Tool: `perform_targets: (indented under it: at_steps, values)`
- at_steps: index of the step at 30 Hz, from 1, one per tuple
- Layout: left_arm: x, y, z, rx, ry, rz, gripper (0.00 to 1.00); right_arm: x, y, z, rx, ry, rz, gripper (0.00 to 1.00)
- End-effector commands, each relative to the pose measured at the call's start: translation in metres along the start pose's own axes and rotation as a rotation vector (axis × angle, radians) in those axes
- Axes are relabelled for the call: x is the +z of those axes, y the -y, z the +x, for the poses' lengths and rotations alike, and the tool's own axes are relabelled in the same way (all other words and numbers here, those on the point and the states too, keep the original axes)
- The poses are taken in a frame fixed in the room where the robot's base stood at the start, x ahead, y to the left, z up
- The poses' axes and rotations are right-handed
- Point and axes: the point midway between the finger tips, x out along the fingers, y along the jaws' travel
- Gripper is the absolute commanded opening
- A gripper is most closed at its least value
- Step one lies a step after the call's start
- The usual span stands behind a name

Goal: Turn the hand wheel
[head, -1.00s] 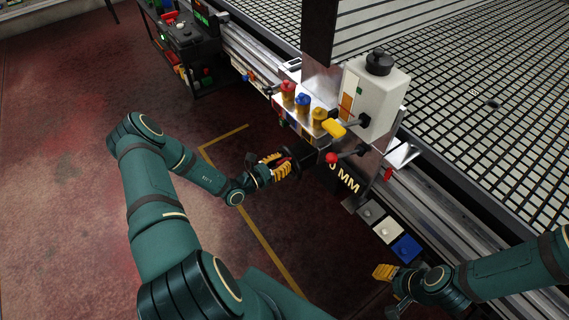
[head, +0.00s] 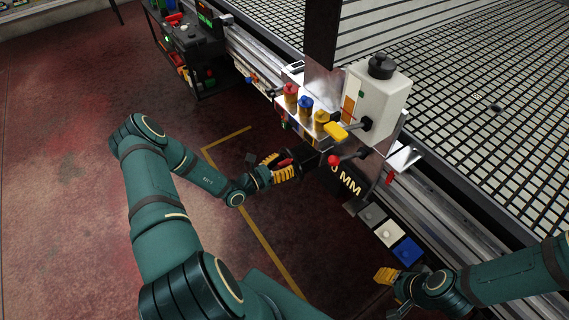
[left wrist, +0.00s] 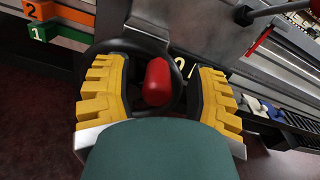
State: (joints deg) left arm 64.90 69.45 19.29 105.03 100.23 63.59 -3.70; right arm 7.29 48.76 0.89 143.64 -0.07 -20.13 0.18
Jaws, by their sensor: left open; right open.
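The hand wheel (head: 306,158) is black and sits on the near side of the machine, partly hidden behind my left gripper in the head view. In the left wrist view its dark rim (left wrist: 130,46) curves behind a red handle (left wrist: 157,82). My left gripper (head: 283,171) is open at the wheel. In the left wrist view its yellow fingers (left wrist: 158,95) stand on either side of the red handle, with gaps on both sides. My right gripper (head: 386,284) is open and away from the wheel, near the lower right of the head view.
A white tank (head: 378,103) with a black cap stands above the wheel. A yellow lever (head: 336,132) and a red-knobbed lever (head: 334,160) stick out close by. Red, blue and gold knobs line the panel. The grid table (head: 470,90) fills the right. Floor is free at left.

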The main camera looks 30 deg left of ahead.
Motion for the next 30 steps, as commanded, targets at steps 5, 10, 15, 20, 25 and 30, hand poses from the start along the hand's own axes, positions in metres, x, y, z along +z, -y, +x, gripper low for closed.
perform_targets:
  at_steps: [5,10,15,20,25,30]
  values:
    - [0.0,-0.001,-0.028,0.004,-0.002,-0.001,0.56,0.0,0.0,0.0,0.0,0.0,0.0,0.47]
    - [0.0,-0.001,-0.063,0.003,-0.001,-0.001,0.56,0.0,0.0,0.0,0.0,0.0,0.0,0.47]
    - [0.0,0.0,-0.093,0.001,0.0,-0.001,0.56,0.0,0.0,0.0,0.0,0.0,0.0,0.47]
    - [0.0,0.0,-0.11,0.0,0.001,-0.001,0.56,0.0,0.0,0.0,0.0,0.0,0.0,0.47]
    - [0.001,0.0,-0.115,-0.001,0.001,0.0,0.56,0.0,0.0,0.0,0.0,0.0,0.0,0.47]
    - [0.0,0.0,-0.115,-0.001,0.001,0.0,0.56,0.0,0.0,0.0,0.0,0.0,0.0,0.47]
